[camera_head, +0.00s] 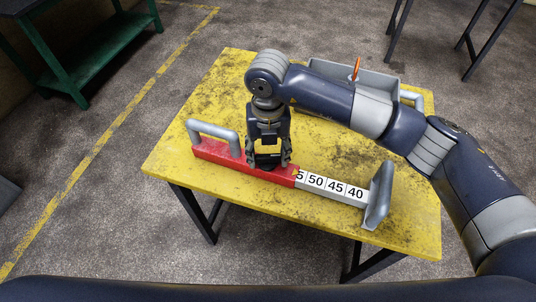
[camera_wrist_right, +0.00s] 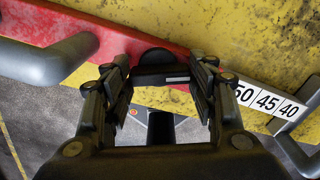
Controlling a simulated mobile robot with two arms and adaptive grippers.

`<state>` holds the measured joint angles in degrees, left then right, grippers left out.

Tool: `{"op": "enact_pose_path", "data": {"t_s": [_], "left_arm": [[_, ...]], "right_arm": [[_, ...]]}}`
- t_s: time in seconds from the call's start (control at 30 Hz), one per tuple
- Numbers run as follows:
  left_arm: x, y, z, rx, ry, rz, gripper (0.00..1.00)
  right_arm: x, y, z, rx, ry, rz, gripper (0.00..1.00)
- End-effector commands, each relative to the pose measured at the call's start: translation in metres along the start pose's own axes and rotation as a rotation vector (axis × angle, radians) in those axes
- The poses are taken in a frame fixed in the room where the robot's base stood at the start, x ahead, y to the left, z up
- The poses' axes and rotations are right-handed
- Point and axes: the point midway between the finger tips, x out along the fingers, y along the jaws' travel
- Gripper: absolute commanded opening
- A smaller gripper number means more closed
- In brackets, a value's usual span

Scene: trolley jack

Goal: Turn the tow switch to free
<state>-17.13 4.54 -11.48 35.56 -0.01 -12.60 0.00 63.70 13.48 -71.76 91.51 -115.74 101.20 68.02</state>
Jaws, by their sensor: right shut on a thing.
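My right gripper (camera_head: 268,162) points down over the red body (camera_head: 215,152) of a long tool on the yellow table. In the right wrist view my right gripper (camera_wrist_right: 160,88) has its fingers on both sides of a black block (camera_wrist_right: 160,75) with a pale stripe, and is shut on it. The block sits at the red body; I cannot tell if it is the tow switch. I can read no "free" label. A grey bar with the numbers 50, 45 and 40 (camera_head: 335,187) comes out of the red body. My left gripper is not in view.
The yellow table (camera_head: 225,85) is stained. The tool has a grey handle (camera_head: 213,132) at left and a grey end plate (camera_head: 379,196) at right. A grey tray-like thing with an orange upright piece (camera_head: 356,68) lies behind my right arm. A green bench (camera_head: 105,50) stands back left.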

Motion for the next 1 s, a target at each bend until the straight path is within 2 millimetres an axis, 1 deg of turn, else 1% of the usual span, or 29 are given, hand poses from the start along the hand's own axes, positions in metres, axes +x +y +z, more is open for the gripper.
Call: {"op": "enact_pose_path", "data": {"t_s": [0.03,0.2,0.5,0.7,1.0], "left_arm": [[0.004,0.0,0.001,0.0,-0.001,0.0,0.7],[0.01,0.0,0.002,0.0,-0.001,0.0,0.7],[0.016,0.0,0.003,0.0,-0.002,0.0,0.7],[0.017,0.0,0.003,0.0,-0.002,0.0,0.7],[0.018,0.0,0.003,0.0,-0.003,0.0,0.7]], "right_arm": [[0.003,0.0,0.0,0.04,0.001,-0.001,0.29],[0.002,0.0,-0.001,0.182,0.001,-0.001,0.29],[0.001,0.0,-0.001,0.356,0.001,0.0,0.29],[0.001,0.0,-0.001,0.412,0.001,0.0,0.29],[0.0,0.0,-0.001,0.433,0.001,0.0,0.29]]}}
